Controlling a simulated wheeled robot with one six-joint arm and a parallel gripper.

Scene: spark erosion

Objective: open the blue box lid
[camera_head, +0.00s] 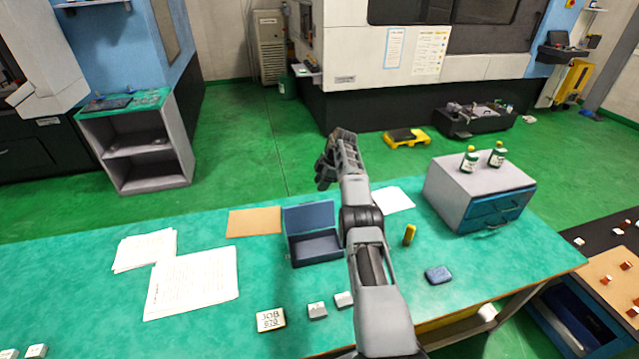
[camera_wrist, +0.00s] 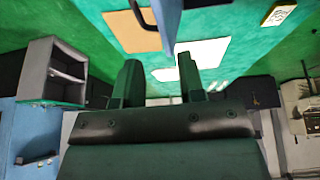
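The blue box (camera_head: 318,251) stands on the green table, left of my arm. Its lid (camera_head: 310,216) is up, standing about upright at the back edge, and the dark inside of the box shows. My gripper (camera_head: 328,162) is above and beyond the box in the head view, apart from the lid. In the wrist view my gripper (camera_wrist: 159,76) has its two fingers apart with nothing held between them. A blue edge of the box or lid (camera_wrist: 168,20) shows beyond the fingers; which part it is I cannot tell.
A brown sheet (camera_head: 254,222) lies left of the box, and white papers (camera_head: 195,280) lie further left. A yellow object (camera_head: 409,235), a blue block (camera_head: 438,275) and a grey drawer cabinet (camera_head: 470,183) with bottles are to the right. Small blocks (camera_head: 317,310) lie in front.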

